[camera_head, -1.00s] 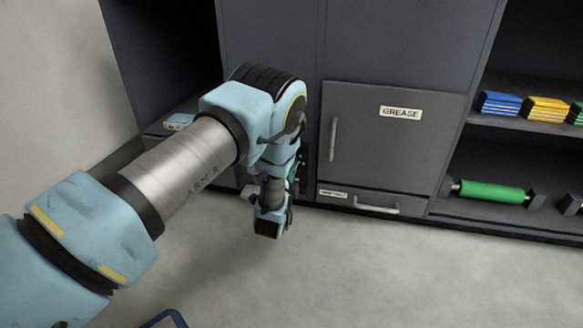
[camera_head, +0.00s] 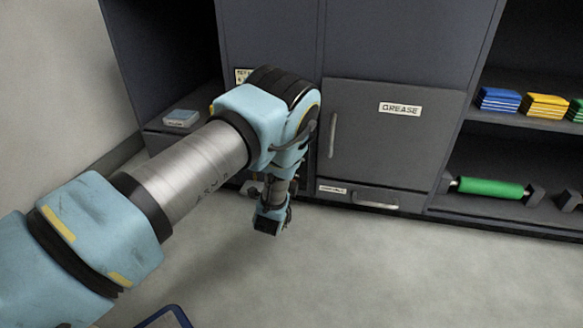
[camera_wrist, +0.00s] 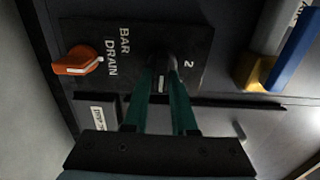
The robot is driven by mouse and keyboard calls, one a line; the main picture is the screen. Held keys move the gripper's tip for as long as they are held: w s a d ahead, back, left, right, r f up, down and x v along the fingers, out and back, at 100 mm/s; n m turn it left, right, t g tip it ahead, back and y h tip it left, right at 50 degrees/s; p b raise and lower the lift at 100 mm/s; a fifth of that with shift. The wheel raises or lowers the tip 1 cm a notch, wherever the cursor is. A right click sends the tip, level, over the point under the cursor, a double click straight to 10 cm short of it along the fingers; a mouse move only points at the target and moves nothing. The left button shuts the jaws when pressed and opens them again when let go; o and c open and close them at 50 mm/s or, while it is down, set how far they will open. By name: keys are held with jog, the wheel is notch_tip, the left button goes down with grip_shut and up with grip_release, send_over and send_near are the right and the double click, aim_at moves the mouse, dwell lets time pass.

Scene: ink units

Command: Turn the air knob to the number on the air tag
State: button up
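In the wrist view a black panel (camera_wrist: 110,30) carries the words BAR and DRAIN and a numeral 2. A dark round knob (camera_wrist: 163,62) sits near the 2, with a pale mark on its near side. An orange lever knob (camera_wrist: 78,62) is beside DRAIN. My gripper (camera_wrist: 160,82) has its green fingers apart, with their tips at the dark knob; whether they press on it is unclear. In the head view my arm hides the panel and fingertips. A pale yellow tag (camera_head: 242,76) shows partly behind my arm; its text is unreadable.
A GREASE door (camera_head: 385,140) with a handle and a drawer (camera_head: 375,199) are right of my gripper. Shelves hold blue (camera_head: 498,99) and yellow (camera_head: 546,105) stacks and a green roller (camera_head: 490,188). A small box (camera_head: 181,117) sits left. Open floor lies in front.

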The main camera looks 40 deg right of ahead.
jog(key=o, duration=0.3)
jog(key=p+v, duration=0.4)
jog(key=v, duration=0.6)
jog(key=shift+s+a, duration=0.2)
jog(key=shift+a, duration=0.1)
